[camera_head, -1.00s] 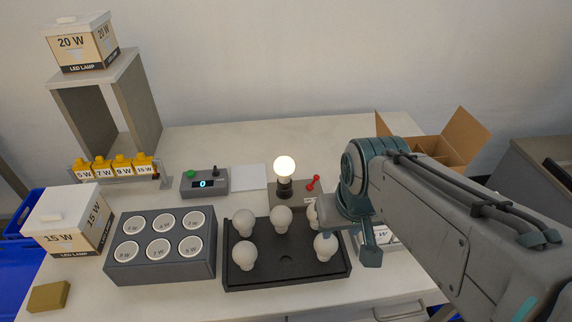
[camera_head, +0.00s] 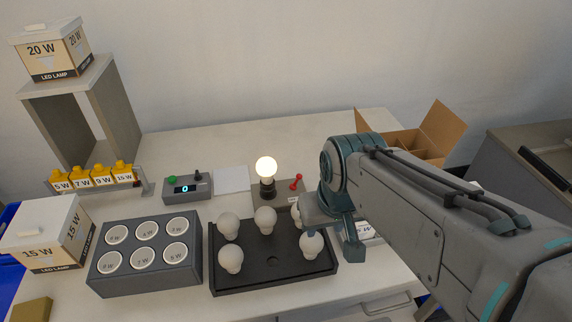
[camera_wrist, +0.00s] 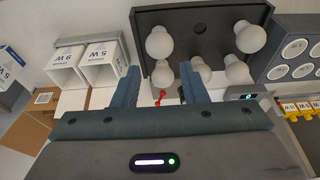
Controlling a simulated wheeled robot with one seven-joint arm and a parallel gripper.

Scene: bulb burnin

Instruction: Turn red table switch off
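The red switch (camera_head: 296,181) is a small red lever on a grey base (camera_head: 290,199) beside the lamp socket. A lit bulb (camera_head: 266,168) stands upright in the dark socket on that base. The red switch also shows in the wrist view (camera_wrist: 160,97), small, between the fingers and beyond them. My gripper (camera_wrist: 158,85) is open, with nothing between its two blue-grey fingers. In the head view my wrist is to the right of the switch, above the table, apart from it; the fingertips are hard to make out there.
A black tray (camera_head: 290,277) with several white bulbs lies in front of the lamp. A grey socket block (camera_head: 140,284), a control box (camera_head: 186,188) reading 0 and a 15 W box (camera_head: 40,232) are at left. An open cardboard box (camera_head: 438,137) stands at the back right.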

